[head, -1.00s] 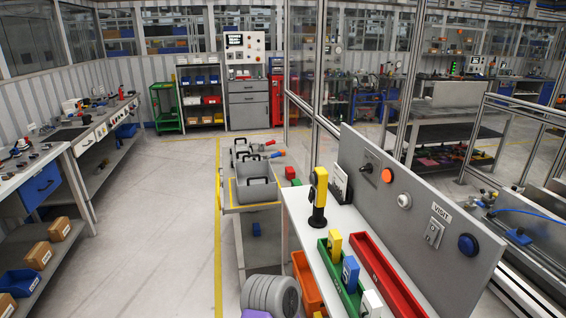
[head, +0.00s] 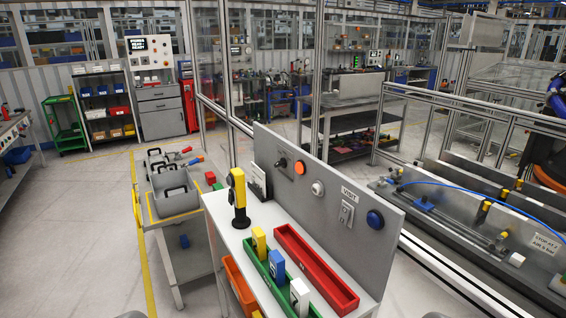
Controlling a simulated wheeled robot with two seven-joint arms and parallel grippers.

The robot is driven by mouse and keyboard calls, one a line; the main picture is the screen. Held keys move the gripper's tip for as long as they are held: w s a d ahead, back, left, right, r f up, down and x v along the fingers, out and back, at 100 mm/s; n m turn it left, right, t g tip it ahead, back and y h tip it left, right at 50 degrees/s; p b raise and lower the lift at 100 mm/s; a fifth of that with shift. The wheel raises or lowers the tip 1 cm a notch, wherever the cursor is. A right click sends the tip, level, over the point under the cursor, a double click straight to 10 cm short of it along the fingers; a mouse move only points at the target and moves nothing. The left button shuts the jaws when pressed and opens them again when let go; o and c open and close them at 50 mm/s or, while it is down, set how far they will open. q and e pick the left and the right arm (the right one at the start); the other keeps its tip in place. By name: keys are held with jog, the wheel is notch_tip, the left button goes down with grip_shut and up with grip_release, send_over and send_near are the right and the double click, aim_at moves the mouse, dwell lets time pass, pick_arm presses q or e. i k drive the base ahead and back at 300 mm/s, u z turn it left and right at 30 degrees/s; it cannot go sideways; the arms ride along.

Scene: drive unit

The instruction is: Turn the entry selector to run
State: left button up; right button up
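A grey upright panel (head: 335,205) stands along the back of a narrow white bench. A black rotary selector knob (head: 282,163) sits at the panel's far left end; its marking is too small to read. To its right are an orange button (head: 299,167), a white button (head: 318,188), a grey switch (head: 346,213) under a "VISIT" label, and a blue button (head: 375,219). Neither of my grippers shows in the head view.
The bench holds a yellow-and-black device (head: 238,196), a red tray (head: 316,269) and a green tray (head: 260,256) with yellow, blue and white blocks. A grey cart (head: 172,211) stands left. Open floor (head: 80,240) lies further left.

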aim_at(282, 163)
jog(key=u, duration=2.05)
jog(key=i, duration=2.05)
jog(key=z, duration=2)
